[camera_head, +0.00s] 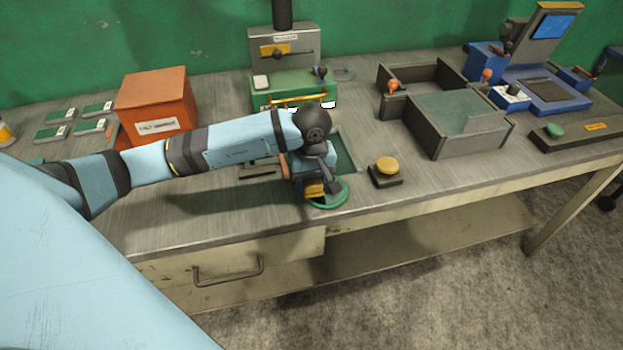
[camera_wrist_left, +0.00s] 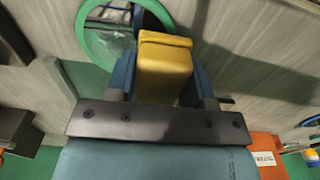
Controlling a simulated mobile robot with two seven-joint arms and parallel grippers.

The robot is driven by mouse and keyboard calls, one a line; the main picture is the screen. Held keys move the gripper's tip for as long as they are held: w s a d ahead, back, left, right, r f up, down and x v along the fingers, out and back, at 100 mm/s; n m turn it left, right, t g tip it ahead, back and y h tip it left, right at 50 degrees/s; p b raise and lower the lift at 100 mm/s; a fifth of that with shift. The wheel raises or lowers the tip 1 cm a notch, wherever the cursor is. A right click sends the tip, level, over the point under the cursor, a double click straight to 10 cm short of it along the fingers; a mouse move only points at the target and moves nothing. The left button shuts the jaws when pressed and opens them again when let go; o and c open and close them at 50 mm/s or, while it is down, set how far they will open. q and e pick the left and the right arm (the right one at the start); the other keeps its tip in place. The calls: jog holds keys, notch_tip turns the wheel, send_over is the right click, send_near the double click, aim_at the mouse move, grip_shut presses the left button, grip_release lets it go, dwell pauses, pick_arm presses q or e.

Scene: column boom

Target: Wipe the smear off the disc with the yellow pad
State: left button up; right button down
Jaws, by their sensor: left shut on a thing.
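My left gripper (camera_head: 318,188) is shut on the yellow pad (camera_head: 314,190), which also shows between the two blue fingers in the left wrist view (camera_wrist_left: 164,66). The disc (camera_head: 341,197) has a green rim and lies on the bench near its front edge. In the left wrist view the disc (camera_wrist_left: 88,38) has a grey, shiny centre with dark marks, partly hidden by the pad and a finger. The pad is over one side of the disc; I cannot tell whether it touches. My right gripper is not in view.
A yellow button on a black base (camera_head: 386,168) stands right of the disc. An orange box (camera_head: 157,103) and green cards (camera_head: 55,132) are at the left.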

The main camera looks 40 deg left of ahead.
aim_at(341, 180)
pick_arm(q)
jog(key=shift+f+b, duration=0.9)
jog(key=shift+f, duration=0.1)
jog(key=shift+w+d+b, duration=0.35)
jog(key=shift+w+d, duration=0.05)
jog(key=shift+w, duration=0.15)
jog(key=shift+w+d+r+b, duration=0.1)
jog(key=shift+w+d+b, duration=0.25)
jog(key=shift+w+d, duration=0.45)
jog(key=shift+w+d+b, duration=0.55)
jog(key=shift+w, duration=0.2)
jog(key=shift+w+d+b, duration=0.5)
jog(key=shift+w+b, duration=0.05)
jog(key=shift+w, duration=0.15)
